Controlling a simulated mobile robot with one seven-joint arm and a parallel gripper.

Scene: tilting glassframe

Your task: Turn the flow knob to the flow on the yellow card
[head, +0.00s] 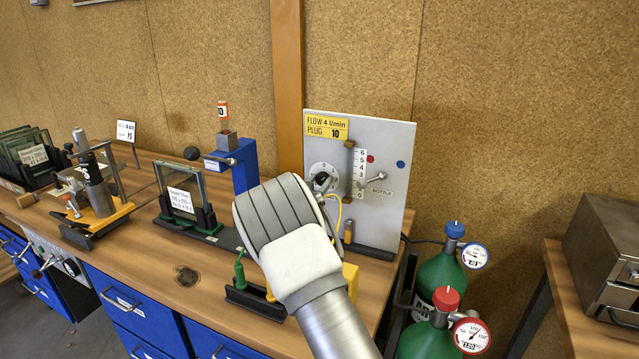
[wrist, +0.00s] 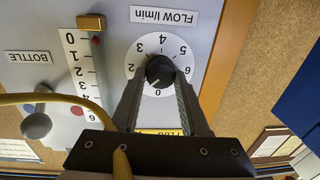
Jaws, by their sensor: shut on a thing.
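The yellow card (head: 327,127) at the top left of the grey panel (head: 388,145) reads "FLOW 4 l/min, PLUG 10". In the wrist view, the black flow knob (wrist: 160,71) sits at the centre of a white dial (wrist: 135,58) numbered up to 6. A pale mark on the knob points down and left, near the 0. My gripper (wrist: 161,82) is shut on the knob, one finger on each side. The red float (wrist: 95,41) beside the scale is near 0.
A grey knob (wrist: 37,125) is near the BOTTLE label (wrist: 27,57). Green gas cylinders (head: 440,275) with gauges stand right of the bench. A framed glass pane (head: 181,195), a blue-bodied device (head: 240,165) and a green-handled tool (head: 240,272) stand on the bench left of my arm.

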